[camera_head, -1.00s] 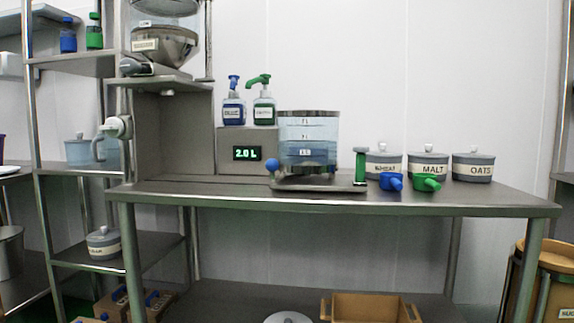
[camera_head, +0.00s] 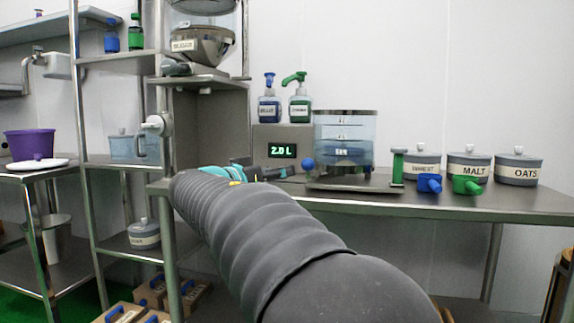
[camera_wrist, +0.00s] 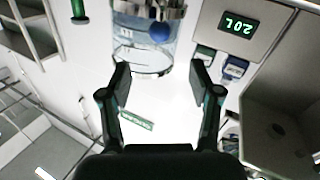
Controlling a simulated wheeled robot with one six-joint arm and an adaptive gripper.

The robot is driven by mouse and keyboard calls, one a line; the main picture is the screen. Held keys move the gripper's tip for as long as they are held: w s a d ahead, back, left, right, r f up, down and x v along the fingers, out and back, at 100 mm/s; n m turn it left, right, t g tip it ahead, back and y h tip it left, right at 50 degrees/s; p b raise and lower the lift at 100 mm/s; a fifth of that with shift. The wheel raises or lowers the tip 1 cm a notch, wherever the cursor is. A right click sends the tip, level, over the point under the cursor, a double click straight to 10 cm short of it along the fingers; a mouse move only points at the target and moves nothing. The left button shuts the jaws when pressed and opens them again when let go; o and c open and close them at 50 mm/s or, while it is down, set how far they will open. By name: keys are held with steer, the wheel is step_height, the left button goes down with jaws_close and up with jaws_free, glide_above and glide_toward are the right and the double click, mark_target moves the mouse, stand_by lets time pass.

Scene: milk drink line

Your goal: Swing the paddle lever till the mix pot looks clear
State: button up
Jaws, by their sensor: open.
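The mix pot (camera_head: 345,140) is a clear vessel with bluish liquid low in it, on a metal base on the counter. It shows upside down in the wrist view (camera_wrist: 140,60). A blue ball knob (camera_head: 308,164) sits at the pot's lower left and looks like the paddle lever's end; it also shows in the wrist view (camera_wrist: 159,32). My gripper (camera_head: 280,173) is left of the knob and apart from it. In the wrist view my gripper (camera_wrist: 161,78) is open and empty, with the knob beyond its fingers. The lever's arm is not clear.
A display box (camera_head: 283,145) reading 2.0 L stands behind my gripper, with blue and green pump bottles on top. A green-handled post (camera_head: 397,167) stands right of the pot. Blue (camera_head: 429,183) and green (camera_head: 466,185) scoops and lidded tubs line the counter's right.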

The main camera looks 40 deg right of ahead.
mark_target(304, 166)
steer(key=p+x, duration=0.2)
steer(key=x, duration=1.1)
steer(key=shift+d, duration=0.35)
jaws_close()
